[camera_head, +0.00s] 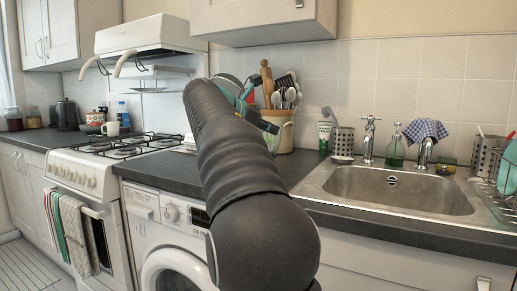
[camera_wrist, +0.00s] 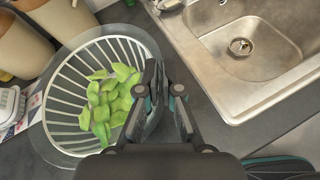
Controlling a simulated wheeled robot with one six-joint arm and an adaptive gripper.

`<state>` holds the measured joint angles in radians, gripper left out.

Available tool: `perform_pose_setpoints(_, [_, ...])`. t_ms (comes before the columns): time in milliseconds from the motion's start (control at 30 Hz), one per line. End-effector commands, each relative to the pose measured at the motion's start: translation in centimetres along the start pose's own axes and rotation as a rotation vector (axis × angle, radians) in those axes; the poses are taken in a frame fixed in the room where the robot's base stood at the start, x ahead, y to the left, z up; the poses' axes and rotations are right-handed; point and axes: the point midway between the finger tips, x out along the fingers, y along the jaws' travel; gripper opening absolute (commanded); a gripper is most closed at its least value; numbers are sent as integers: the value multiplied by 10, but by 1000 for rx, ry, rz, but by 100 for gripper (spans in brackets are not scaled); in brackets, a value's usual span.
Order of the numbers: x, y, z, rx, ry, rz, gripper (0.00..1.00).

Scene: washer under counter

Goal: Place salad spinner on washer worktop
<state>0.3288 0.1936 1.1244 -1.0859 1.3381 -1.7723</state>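The salad spinner (camera_wrist: 52,118) is a clear round bowl with a pale slatted basket and green leaves inside. It is at the left of the wrist view, over the dark worktop (camera_wrist: 205,88); it looks set down there. My gripper (camera_wrist: 166,80) is at the bowl's right rim. Its two fingers are apart, with dark surface showing between them. The left finger overlaps the rim and the right finger is outside it. I cannot tell whether they touch the rim. The washer (camera_head: 165,230) is below the worktop.
The steel sink (camera_head: 395,190) is right of my gripper. A utensil crock (camera_head: 281,130) stands at the back by the wall. The gas hob (camera_head: 115,147) is left. A dish rack (camera_head: 505,185) is at the far right. Dark worktop left of my arm is mostly clear.

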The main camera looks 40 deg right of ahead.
Motion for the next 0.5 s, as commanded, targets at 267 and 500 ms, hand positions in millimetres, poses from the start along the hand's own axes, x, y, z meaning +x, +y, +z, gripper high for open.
perform_pose_setpoints(267, [0,25,-20,2,-3,5,0])
perform_pose_setpoints(500, [7,22,-40,0,-1,4,0])
